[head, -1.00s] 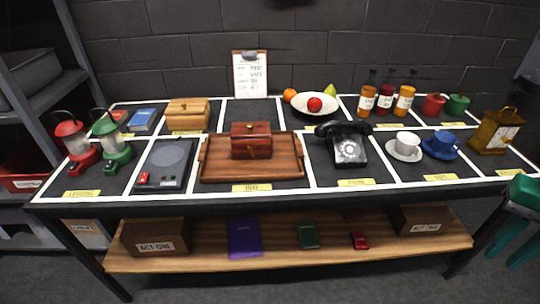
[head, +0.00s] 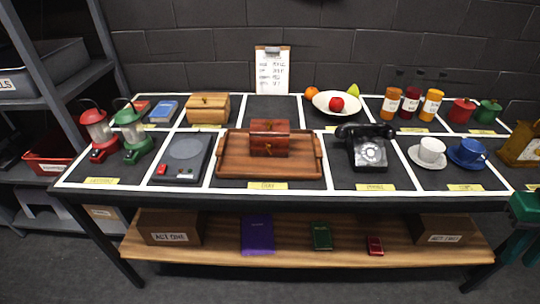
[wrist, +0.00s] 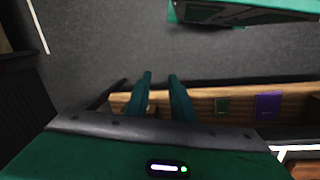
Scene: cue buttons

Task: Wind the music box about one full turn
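A dark red-brown wooden box (head: 269,138) with a small brass-coloured part on its front stands on a wooden tray (head: 228,169) at the middle of the table. A lighter wooden box (head: 208,108) with a small dark knob on its lid stands behind and left of it. I cannot tell for sure which one is the music box. My green gripper (head: 508,248) hangs at the right edge of the head view, low beside the table and far from both boxes. In the wrist view its two fingers (wrist: 159,80) are apart with nothing between them.
A black telephone (head: 368,148) stands right of the tray and a hot plate (head: 184,157) left of it. Two lanterns (head: 132,135) are farther left. Cups, bottles and a fruit bowl (head: 338,112) fill the right and back. A lower shelf (head: 290,237) holds boxes and books.

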